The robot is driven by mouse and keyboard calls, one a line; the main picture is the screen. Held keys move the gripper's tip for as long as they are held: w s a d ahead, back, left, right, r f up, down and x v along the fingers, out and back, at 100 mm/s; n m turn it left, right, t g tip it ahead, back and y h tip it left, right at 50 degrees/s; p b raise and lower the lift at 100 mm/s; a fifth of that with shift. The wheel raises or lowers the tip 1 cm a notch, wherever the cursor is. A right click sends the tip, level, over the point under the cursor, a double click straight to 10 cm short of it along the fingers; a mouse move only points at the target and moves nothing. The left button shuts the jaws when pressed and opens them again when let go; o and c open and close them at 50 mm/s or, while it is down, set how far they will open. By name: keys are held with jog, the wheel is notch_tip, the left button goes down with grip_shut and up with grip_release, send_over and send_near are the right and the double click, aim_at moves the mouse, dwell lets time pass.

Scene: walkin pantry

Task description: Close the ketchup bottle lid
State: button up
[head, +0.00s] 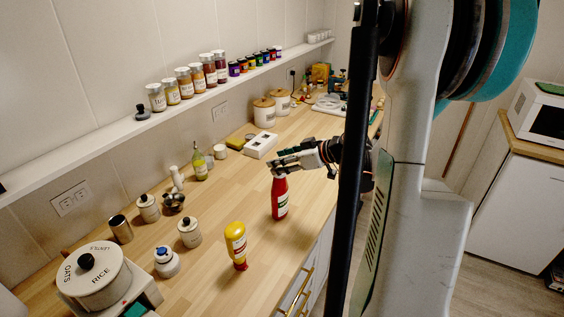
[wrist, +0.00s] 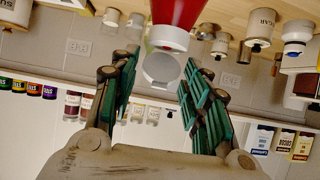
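The red ketchup bottle (head: 280,198) stands upright on the wooden counter in the head view. Its top is hidden there behind my gripper (head: 283,165). In the wrist view, which is upside down, the red bottle body (wrist: 178,12) shows at the top edge with its white cap (wrist: 168,38). The round pale lid (wrist: 161,70) is flipped open from the cap. My gripper (wrist: 160,75) is open and empty, with its green-padded fingers apart on either side of the lid. I cannot tell whether either finger touches it.
White jars (head: 189,232), an oil bottle (head: 199,163) and a white box (head: 260,145) stand farther left and behind. A wall shelf (head: 190,105) holds spice jars. Counter around the ketchup is clear.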

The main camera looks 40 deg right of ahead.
jog(key=v, duration=1.2)
